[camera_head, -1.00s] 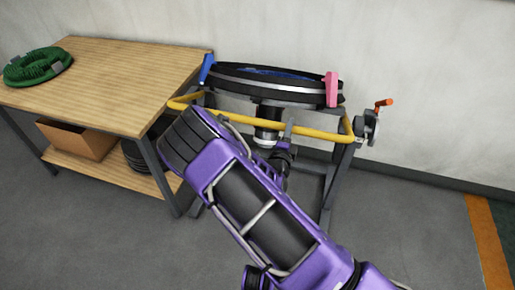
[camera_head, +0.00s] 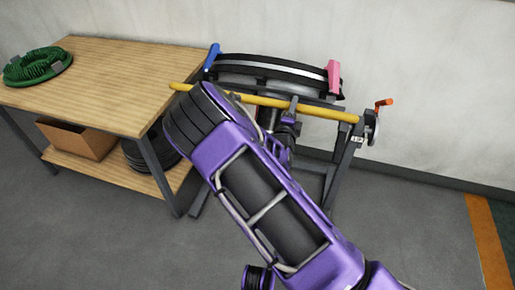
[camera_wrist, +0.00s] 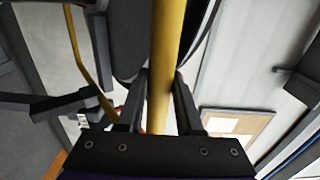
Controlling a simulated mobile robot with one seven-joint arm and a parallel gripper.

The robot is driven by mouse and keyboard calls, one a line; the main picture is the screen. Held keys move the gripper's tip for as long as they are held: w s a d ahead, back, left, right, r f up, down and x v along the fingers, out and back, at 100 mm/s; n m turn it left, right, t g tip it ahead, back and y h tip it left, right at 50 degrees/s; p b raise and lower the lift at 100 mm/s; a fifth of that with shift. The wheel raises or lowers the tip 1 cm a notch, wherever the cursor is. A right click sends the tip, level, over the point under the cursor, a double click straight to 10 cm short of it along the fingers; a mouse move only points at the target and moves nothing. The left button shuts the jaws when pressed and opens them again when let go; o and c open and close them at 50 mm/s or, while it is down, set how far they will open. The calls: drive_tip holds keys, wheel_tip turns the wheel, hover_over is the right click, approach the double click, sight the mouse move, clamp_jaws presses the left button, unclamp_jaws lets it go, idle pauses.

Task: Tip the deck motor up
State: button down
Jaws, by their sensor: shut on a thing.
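The deck motor is a round black deck with a silver band (camera_head: 275,73), held in a dark stand against the wall. It is tilted, near edge raised, so its top face is hidden. A dark motor body (camera_head: 268,117) hangs below it, partly hidden by my arm. A yellow bar (camera_head: 325,112) runs across the front of the cradle. In the wrist view, my gripper (camera_wrist: 160,95) is shut around the yellow bar (camera_wrist: 165,45), one finger on each side. A blue clamp (camera_head: 211,56) and a pink clamp (camera_head: 333,78) sit at the deck's rim.
An orange-handled crank (camera_head: 383,102) sticks out at the stand's right. A wooden workbench (camera_head: 120,75) stands close on the left, with a green coiled hose (camera_head: 38,66) on top and a cardboard box (camera_head: 75,138) below. The floor at right is clear.

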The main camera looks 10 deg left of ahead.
drive_tip(key=shift+r, duration=0.1)
approach(302, 74)
drive_tip(key=shift+w+d, duration=0.1)
drive_tip(key=shift+w, duration=1.45)
drive_tip(key=shift+w+d+r, duration=0.1)
drive_tip(key=shift+w+r, duration=0.4)
drive_tip(key=shift+w, duration=0.6)
drive_tip(key=shift+w+d+r, duration=0.1)
drive_tip(key=shift+w+r, duration=0.45)
drive_tip(key=shift+w, duration=0.55)
drive_tip(key=shift+w+d+r, duration=0.1)
drive_tip(key=shift+w+r, duration=0.4)
drive_tip(key=shift+w, duration=0.6)
drive_tip(key=shift+w, duration=0.1)
drive_tip(key=w+r+b, duration=0.1)
drive_tip(key=w, duration=0.5)
drive_tip(key=shift+w+d+r, duration=0.25)
drive_tip(key=shift+w+r, duration=0.05)
drive_tip(key=shift+w, duration=0.1)
